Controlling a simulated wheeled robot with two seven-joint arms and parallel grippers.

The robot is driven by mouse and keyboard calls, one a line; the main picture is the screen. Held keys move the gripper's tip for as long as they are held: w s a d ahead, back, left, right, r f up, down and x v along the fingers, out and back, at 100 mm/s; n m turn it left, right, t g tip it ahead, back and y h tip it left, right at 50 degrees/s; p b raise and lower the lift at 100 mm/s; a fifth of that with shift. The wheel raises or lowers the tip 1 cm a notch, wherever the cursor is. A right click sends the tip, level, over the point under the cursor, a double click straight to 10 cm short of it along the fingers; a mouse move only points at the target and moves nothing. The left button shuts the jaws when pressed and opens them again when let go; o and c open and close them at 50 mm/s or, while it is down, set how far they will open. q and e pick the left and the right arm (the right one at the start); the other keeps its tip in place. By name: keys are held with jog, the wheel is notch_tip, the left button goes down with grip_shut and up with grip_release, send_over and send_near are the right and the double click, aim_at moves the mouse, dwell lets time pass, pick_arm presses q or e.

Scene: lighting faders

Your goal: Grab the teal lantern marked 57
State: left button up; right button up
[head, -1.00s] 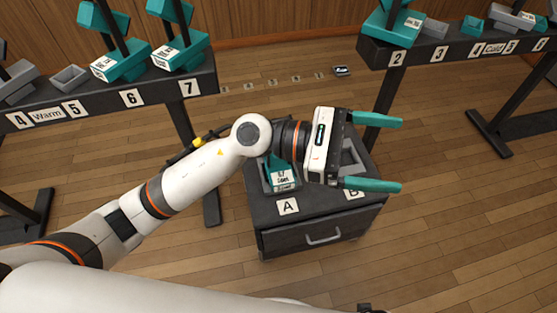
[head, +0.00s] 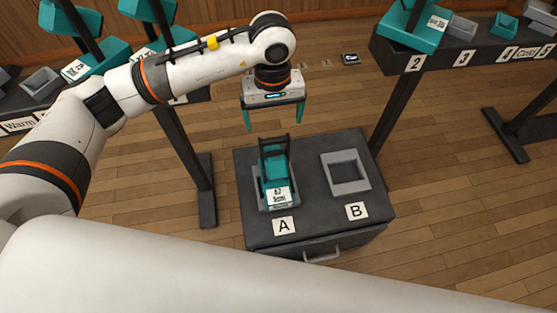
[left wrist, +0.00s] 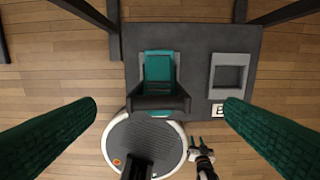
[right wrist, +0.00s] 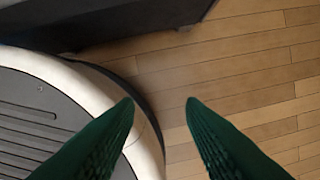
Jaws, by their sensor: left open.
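A teal lantern (head: 274,180) with a dark upright handle stands in a grey tray at spot A on a dark cabinet. Its white label shows small print; the number looks like 57 but is hard to read. The lantern also shows from above in the left wrist view (left wrist: 158,72), between the fingers and beyond them. My left gripper (head: 273,124) is open and empty, pointing down above and behind the lantern, apart from it. My right gripper (right wrist: 159,102) is open and empty over the floor by my round base.
An empty grey tray (head: 346,173) sits at spot B on the cabinet (head: 318,210). A rack (head: 455,58) with numbered spots holds a teal lantern (head: 411,25) at right. Another rack with teal lanterns stands at left, partly behind my left arm.

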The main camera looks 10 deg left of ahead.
aim_at(275, 154)
pick_arm(q)
jog(key=f, duration=0.7)
jog(key=s+f, duration=0.1)
jog(key=f, duration=0.3)
jog(key=shift+d+f, duration=0.15)
jog(key=shift+f, duration=0.1)
jog(key=shift+r, duration=0.1)
grip_shut()
